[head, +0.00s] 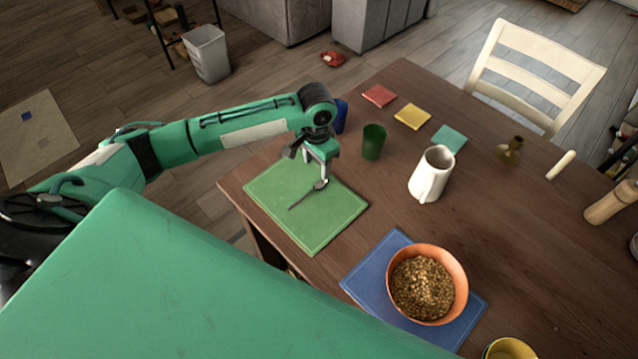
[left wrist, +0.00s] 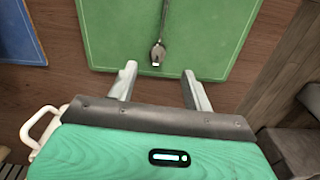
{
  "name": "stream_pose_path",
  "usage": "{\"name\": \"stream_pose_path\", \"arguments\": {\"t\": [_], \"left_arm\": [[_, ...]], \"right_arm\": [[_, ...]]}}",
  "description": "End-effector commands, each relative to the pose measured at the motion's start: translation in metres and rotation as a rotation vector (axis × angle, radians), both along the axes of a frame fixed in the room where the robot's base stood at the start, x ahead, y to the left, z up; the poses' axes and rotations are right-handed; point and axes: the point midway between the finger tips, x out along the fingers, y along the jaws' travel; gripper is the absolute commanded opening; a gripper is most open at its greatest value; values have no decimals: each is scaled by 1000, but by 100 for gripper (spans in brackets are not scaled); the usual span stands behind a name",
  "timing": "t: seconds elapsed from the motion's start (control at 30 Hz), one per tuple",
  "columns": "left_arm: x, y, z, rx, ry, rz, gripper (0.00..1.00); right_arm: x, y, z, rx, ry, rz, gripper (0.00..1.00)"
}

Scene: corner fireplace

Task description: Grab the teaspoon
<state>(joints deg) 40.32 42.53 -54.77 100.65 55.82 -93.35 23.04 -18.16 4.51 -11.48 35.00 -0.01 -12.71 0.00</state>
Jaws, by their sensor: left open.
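The teaspoon (head: 304,196) is a small dark metal spoon lying on the green board (head: 277,207) at the table's left end. In the left wrist view, the teaspoon (left wrist: 161,42) lies lengthwise, with its wide end toward my gripper. My left gripper (head: 316,168) is over the far part of the board, close to the spoon's wide end. It is open and empty; in the wrist view its two fingers (left wrist: 159,72) stand to either side of the spoon's line, with the spoon just beyond the tips. My right gripper does not show.
A green cup (head: 373,142) and a blue cup (head: 341,116) stand just beyond the gripper. A white pitcher (head: 430,176) is to the right. An orange bowl of grains (head: 461,272) sits on a blue board (head: 367,272) nearer me. Several coloured coasters lie along the far edge.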

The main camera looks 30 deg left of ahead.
Motion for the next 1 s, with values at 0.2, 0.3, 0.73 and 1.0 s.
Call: {"name": "stream_pose_path", "arguments": {"t": [0.2, 0.3, 0.73, 1.0], "left_arm": [[0, 0, -28, 0, 1, 1, 51], [0, 0, -34, 0, 0, 0, 51], [0, -3, -83, 0, -1, 0, 51], [0, -3, -84, -1, -2, -1, 41]], "right_arm": [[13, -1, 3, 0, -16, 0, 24], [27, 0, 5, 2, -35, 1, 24], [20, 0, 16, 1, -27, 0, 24], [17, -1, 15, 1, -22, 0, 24]]}}
